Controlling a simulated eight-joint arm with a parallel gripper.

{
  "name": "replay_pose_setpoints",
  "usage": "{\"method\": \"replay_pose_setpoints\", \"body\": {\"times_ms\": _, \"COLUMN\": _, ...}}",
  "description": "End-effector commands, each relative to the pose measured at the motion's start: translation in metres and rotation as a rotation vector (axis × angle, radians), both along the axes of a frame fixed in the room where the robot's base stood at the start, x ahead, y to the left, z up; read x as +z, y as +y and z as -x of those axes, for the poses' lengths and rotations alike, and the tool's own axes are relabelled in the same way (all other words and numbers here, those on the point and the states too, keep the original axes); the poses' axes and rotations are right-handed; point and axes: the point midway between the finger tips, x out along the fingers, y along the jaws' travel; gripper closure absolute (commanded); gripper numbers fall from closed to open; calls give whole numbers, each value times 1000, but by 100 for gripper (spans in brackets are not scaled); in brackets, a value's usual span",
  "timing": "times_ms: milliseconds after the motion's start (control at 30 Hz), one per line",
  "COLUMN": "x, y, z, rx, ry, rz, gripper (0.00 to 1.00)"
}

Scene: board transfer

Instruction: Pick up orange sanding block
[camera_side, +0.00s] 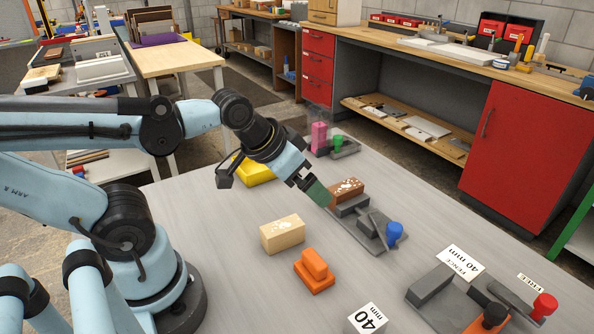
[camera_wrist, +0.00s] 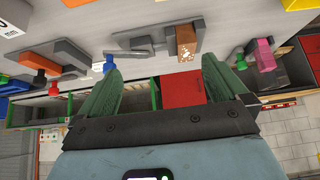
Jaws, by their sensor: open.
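The orange sanding block (camera_side: 314,271) sits on the grey table in the side view, a low base with a raised grip on top. In the wrist view a sliver of it (camera_wrist: 76,3) shows at the top edge; the rest is cut off. My gripper (camera_side: 320,193) is open, with green fingers, above the table and beyond the orange block in the side view. The wrist view shows its two fingers (camera_wrist: 160,70) spread apart with nothing held between them.
A tan block (camera_side: 282,234) stands next to the orange block. A brown block (camera_side: 346,190) sits on a grey fixture with a blue knob (camera_side: 393,231), close to my fingers. A 40 mm block (camera_side: 367,318) and another fixture (camera_side: 431,284) are nearer the camera. A yellow block (camera_side: 254,171) is farther back.

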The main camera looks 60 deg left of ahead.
Motion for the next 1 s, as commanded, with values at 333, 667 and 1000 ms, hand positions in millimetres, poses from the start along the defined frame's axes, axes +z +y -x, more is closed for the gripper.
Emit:
{"method": "replay_pose_setpoints", "body": {"times_ms": 333, "x": -2, "y": -10, "z": 0, "rx": -9, "ry": 69, "rz": 17, "gripper": 0}}
{"method": "replay_pose_setpoints", "body": {"times_ms": 667, "x": -12, "y": -63, "z": 13, "rx": -17, "ry": 465, "rz": 32, "gripper": 0}}
{"method": "replay_pose_setpoints", "body": {"times_ms": 1000, "x": -21, "y": -82, "z": 22, "rx": 1, "ry": 624, "rz": -1, "gripper": 0}}
